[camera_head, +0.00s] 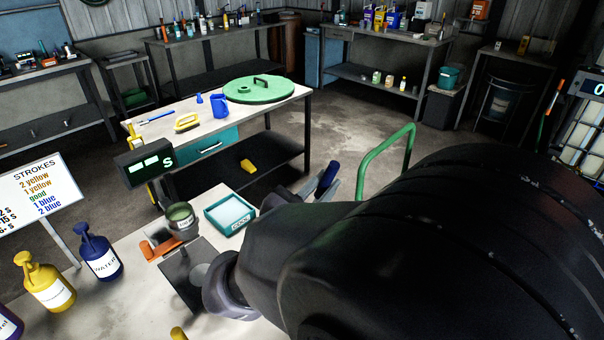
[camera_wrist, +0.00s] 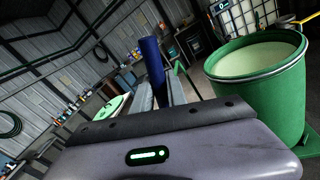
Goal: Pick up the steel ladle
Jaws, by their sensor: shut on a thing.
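My gripper (camera_head: 324,182) is in the middle of the head view, partly behind my own dark arm. Its grey fingers are closed around a dark blue handle (camera_head: 329,174). In the wrist view the blue handle (camera_wrist: 152,58) stands up between the grey fingers of my gripper (camera_wrist: 160,92). I take it for the handle of the steel ladle. No steel bowl shows in either view, so its lower part is hidden. The handle is held above the floor, beyond the edge of the near bench.
A green drum (camera_wrist: 258,90) of pale liquid stands at right in the wrist view. The near bench (camera_head: 130,285) holds a teal tray (camera_head: 230,213), a cup (camera_head: 182,220) and yellow and blue bottles. A white-topped table (camera_head: 250,118) with a green lid (camera_head: 258,90) stands beyond.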

